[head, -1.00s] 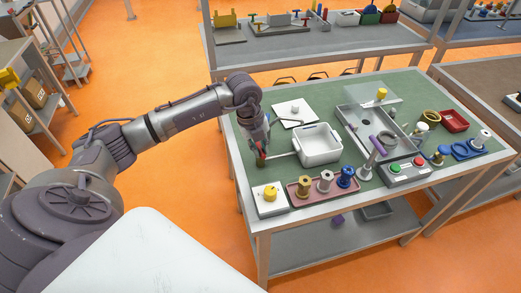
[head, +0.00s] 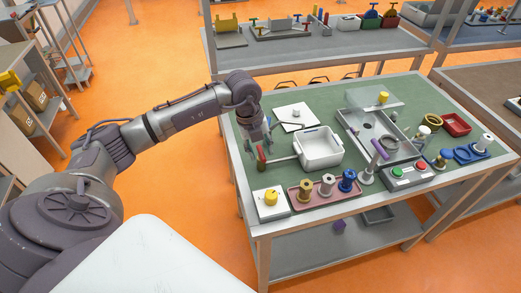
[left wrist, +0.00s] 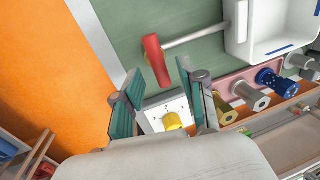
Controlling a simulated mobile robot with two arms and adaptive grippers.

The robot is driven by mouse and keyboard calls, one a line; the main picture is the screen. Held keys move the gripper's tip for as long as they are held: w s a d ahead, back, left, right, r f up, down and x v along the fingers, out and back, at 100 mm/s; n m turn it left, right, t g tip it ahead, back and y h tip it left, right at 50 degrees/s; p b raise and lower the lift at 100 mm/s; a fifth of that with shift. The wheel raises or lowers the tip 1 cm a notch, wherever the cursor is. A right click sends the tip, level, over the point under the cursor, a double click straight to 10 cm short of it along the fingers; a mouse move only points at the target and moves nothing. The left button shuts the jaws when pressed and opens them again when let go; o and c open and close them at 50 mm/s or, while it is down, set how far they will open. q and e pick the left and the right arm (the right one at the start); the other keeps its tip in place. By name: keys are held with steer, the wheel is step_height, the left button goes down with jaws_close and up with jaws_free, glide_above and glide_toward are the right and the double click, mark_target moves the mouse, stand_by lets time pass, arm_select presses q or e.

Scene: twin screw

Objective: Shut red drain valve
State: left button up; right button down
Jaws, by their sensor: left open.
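The red drain valve (head: 262,155) stands at the left end of a thin pipe on the green table top, left of the white tub (head: 320,148). In the left wrist view its red handle (left wrist: 156,60) is a bar lying across the line of the pipe (left wrist: 195,36). My left gripper (head: 257,143) is over the valve, its fingers open. In the left wrist view the teal finger pads of the left gripper (left wrist: 157,72) are spread on either side of the handle's near end, apart from it. My right gripper is not in view.
A white block with a yellow knob (head: 270,198) and a pink tray (head: 293,194) with several spools stand in front of the valve. A white plate (head: 292,124) lies behind it. The table's left edge is close to the valve.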

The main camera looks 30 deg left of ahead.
arm_select(q)
step_height(320, 180, up, 11)
steer(key=s+a, duration=0.1)
steer(key=shift+s+a, duration=0.2)
steer(key=shift+s, duration=0.1)
steer(key=shift+f, duration=0.1)
stand_by(0.3)
